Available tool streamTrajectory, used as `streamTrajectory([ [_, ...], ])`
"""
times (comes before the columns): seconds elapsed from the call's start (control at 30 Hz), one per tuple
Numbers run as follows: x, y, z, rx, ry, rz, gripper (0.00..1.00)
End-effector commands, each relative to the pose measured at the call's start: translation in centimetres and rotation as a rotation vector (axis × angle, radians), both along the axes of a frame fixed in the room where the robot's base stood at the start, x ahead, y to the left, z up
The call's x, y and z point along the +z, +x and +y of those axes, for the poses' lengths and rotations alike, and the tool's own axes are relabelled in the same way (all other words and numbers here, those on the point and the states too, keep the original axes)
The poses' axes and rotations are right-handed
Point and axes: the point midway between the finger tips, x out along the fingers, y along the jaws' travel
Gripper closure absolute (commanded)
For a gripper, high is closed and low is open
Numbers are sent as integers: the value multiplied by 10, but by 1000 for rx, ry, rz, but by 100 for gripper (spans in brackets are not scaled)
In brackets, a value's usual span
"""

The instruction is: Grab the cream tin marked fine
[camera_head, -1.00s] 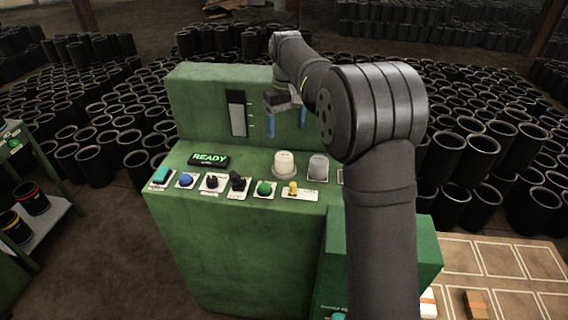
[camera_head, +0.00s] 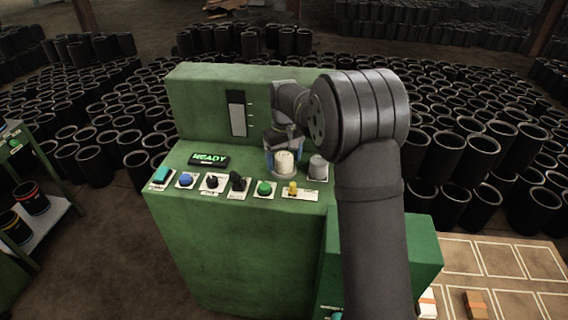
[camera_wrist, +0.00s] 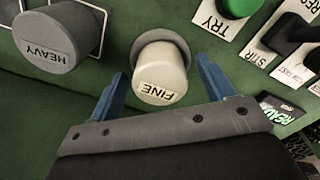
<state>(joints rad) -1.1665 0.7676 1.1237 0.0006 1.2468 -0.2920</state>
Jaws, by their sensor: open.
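The cream tin (camera_head: 284,164) stands on the green console, and in the wrist view its FINE label (camera_wrist: 157,90) faces the camera on the tin. My gripper (camera_head: 283,152) is open, with its two blue fingers on either side of the tin. In the wrist view my gripper (camera_wrist: 158,92) has one finger left of the tin and one right of it, with small gaps showing. I cannot tell how far down the tin the fingertips reach.
A grey tin marked HEAVY (camera_wrist: 57,38) stands close to the left in the wrist view; it is right of the cream tin in the head view (camera_head: 318,167). A green button (camera_head: 264,188) and a black lever (camera_head: 238,183) sit nearby. The console's back panel (camera_head: 205,105) rises behind.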

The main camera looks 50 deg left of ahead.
Motion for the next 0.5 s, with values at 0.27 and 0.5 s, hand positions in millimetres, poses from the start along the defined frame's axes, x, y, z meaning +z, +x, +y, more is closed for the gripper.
streamTrajectory([
  [0.27,0,0,0,0,0,0,54],
  [0.5,1,0,0,0,0,0,79],
])
